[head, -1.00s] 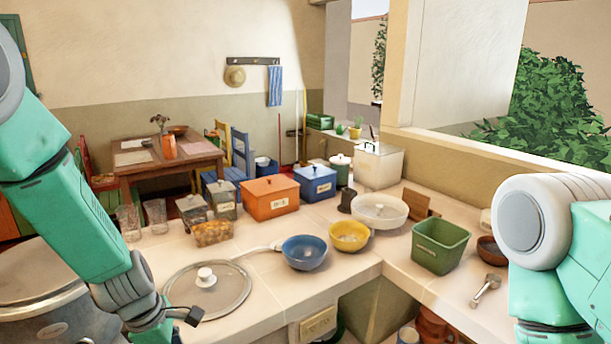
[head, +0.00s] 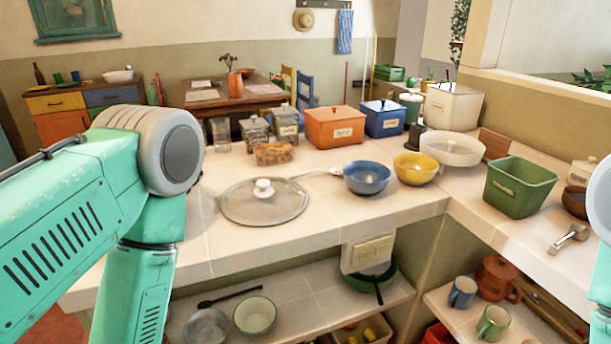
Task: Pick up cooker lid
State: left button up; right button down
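The cooker lid (head: 240,203) is a round, glassy lid with a metal rim and a white knob (head: 263,188). It lies flat on the tiled counter, left of the blue bowl. My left arm comes in from the left and runs down out of the bottom of the head view, left of the lid and apart from it. My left gripper is out of view. Only a sliver of my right arm shows at the right edge, and my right gripper is out of view.
A blue bowl (head: 367,178), a yellow bowl (head: 415,168) and a food container (head: 274,153) stand near the lid. A green bin (head: 519,187) is on the right counter. The lower shelf (head: 310,292) holds bowls and a pan. Counter in front of the lid is clear.

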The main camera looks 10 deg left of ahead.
aim_at(262, 200)
jog(key=i+j+u, duration=0.2)
jog(key=i, duration=0.35)
jog(key=u, duration=1.45)
jog(key=i+j+z, duration=0.2)
jog(key=j+z, duration=0.15)
jog(key=i+j+z, duration=0.1)
jog(key=j+z, duration=0.25)
jog(key=j, duration=0.25)
jog(key=j+z, duration=0.3)
jog(key=j, duration=0.25)
